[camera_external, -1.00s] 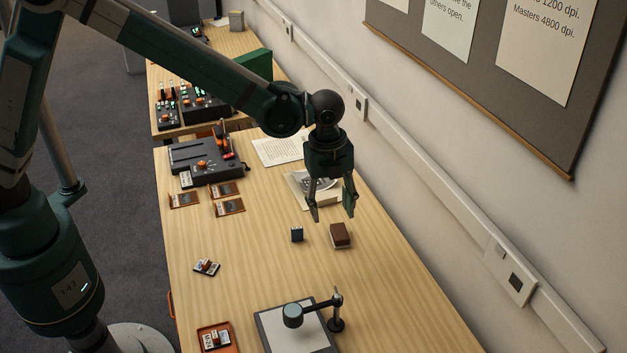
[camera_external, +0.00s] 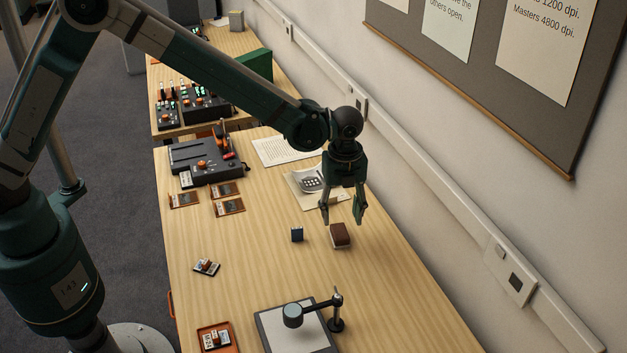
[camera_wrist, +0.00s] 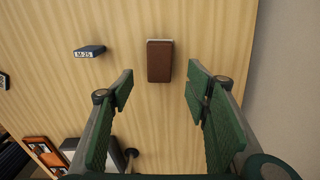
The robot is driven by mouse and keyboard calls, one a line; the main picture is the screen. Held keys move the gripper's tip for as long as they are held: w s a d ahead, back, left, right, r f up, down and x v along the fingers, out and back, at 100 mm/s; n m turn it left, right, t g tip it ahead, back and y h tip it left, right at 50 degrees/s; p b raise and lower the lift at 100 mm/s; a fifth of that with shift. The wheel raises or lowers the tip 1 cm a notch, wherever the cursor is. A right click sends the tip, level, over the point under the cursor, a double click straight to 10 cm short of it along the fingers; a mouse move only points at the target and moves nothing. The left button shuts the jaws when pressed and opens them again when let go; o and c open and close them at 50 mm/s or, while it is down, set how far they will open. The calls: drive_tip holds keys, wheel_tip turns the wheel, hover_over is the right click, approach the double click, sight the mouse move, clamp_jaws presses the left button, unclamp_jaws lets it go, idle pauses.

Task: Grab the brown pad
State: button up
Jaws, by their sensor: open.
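The brown pad (camera_external: 340,233) is a small brown block with a pale edge along its base. It lies on the wooden table, near the wall side. It also shows in the wrist view (camera_wrist: 159,62), ahead of the fingertips and between their lines. My gripper (camera_external: 342,221) is open and empty, with its fingers pointing down above the pad in the external view. In the wrist view my gripper (camera_wrist: 160,82) has its green-padded fingers spread wider than the pad, apart from it.
A stand with a jointed arm (camera_external: 336,311) is at the front. A grey device (camera_external: 205,160) is farther back. The wall (camera_external: 430,215) runs along the right.

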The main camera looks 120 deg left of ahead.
sight(340, 231)
drive_tip(key=shift+f, duration=1.2)
drive_tip(key=shift+s+a+f+b, duration=0.1)
drive_tip(key=shift+f+b, duration=0.1)
drive_tip(key=shift+f, duration=1.1)
drive_tip(key=shift+s+a+f+b, duration=0.1)
drive_tip(key=shift+f+b, duration=0.1)
drive_tip(key=shift+f, duration=1.1)
drive_tip(key=c, duration=1)
